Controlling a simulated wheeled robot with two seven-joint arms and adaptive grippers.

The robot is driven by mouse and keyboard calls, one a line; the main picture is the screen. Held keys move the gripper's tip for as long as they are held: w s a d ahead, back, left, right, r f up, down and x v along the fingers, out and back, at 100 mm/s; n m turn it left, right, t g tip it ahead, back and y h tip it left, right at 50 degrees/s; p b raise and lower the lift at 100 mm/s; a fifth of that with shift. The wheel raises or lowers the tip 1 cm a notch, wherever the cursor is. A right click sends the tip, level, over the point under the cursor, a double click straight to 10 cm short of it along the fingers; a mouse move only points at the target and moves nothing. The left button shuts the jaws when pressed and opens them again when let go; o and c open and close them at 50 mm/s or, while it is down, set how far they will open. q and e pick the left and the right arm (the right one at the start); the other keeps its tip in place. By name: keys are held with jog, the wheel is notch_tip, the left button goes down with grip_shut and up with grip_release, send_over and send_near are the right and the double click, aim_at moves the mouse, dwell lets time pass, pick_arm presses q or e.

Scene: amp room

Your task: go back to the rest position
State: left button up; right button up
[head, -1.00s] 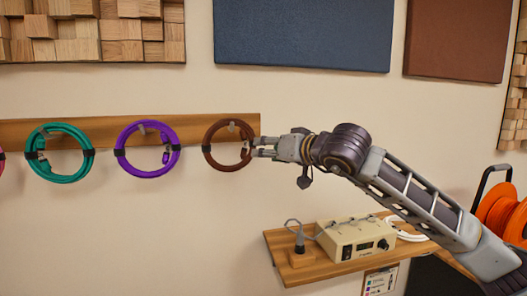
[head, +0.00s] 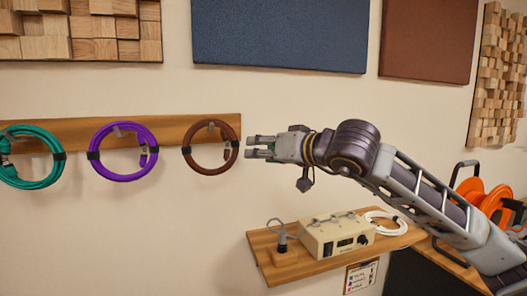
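My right gripper (head: 247,147) is at the middle of the head view, its fingers pointing left. The two fingers are apart with nothing visible between them, so it is open and empty. Its tips are just right of a brown cable coil (head: 188,160), with a narrow gap in the picture. The brown coil hangs from a hook on a wooden wall rail (head: 170,130). My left gripper is not in view.
A purple coil (head: 93,156) and a teal coil (head: 57,170) hang farther left on the rail. Below my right arm a wooden shelf (head: 262,243) holds a beige device (head: 325,240), a small hook stand (head: 283,250) and a white coil (head: 398,228). An orange reel (head: 480,200) stands at right.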

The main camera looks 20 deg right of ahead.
pick_arm(q)
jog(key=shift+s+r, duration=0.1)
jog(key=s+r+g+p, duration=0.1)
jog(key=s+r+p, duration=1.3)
jog(key=p, duration=0.7)
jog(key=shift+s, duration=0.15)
dwell(0.7)
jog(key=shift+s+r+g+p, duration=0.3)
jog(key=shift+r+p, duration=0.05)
jog(key=shift+p, duration=0.2)
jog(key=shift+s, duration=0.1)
